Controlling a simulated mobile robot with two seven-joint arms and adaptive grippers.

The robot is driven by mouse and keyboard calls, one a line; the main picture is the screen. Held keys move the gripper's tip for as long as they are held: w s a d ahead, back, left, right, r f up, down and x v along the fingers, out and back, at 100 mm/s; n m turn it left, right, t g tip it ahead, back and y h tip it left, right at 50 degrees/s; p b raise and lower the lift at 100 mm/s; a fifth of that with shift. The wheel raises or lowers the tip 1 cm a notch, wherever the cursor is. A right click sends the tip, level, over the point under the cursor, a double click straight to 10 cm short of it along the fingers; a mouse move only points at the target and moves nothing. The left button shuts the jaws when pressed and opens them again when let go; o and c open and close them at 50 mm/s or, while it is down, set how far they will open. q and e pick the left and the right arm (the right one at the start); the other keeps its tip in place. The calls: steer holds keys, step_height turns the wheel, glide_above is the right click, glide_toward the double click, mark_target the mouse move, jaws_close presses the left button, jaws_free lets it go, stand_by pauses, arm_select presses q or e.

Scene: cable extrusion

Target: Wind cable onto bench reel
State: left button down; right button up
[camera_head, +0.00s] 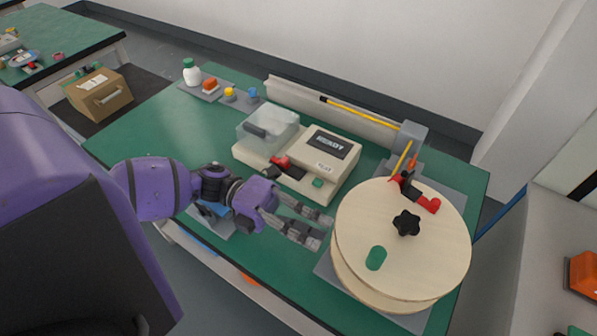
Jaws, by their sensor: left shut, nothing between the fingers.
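The bench reel (372,215) is a large pale wooden drum on a grey base plate (328,268) at the right of the green bench. Its top carries a black star knob (406,223) and a green peg (375,258). A yellow cable (358,111) runs along the back to a grey block (411,137). A yellow length (403,158) slants down toward the reel's back edge, by a red-and-black clamp (428,204). My left gripper (323,229) is shut and empty, just left of the reel. Whether it touches the reel is unclear. My right gripper is out of view.
A cream machine (325,178) with a dark display and clear lid (268,128) stands behind my left gripper. A white bottle (191,73) and small coloured items sit at the back left. The bench's left part (150,130) is clear.

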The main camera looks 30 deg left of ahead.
mark_target(368, 257)
arm_select(q)
steer(key=d, duration=0.2)
steer(key=d+p, duration=0.1)
steer(key=d, duration=0.1)
steer(key=w+d, duration=0.1)
steer(key=d, duration=0.1)
steer(key=shift+d+r, duration=0.2)
steer(key=shift+d+f+p, duration=0.1)
steer(key=shift+d+p, duration=0.2)
steer(key=shift+d, duration=0.05)
steer(key=shift+d+f, duration=0.15)
steer(key=shift+d, duration=0.2)
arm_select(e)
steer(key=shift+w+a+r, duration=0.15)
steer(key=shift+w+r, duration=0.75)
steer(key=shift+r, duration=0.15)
arm_select(q)
steer(key=shift+d, duration=0.1)
steer(key=shift+s+d, duration=0.1)
steer(key=shift+d, duration=0.45)
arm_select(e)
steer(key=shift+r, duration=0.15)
arm_select(q)
steer(key=shift+a, duration=0.1)
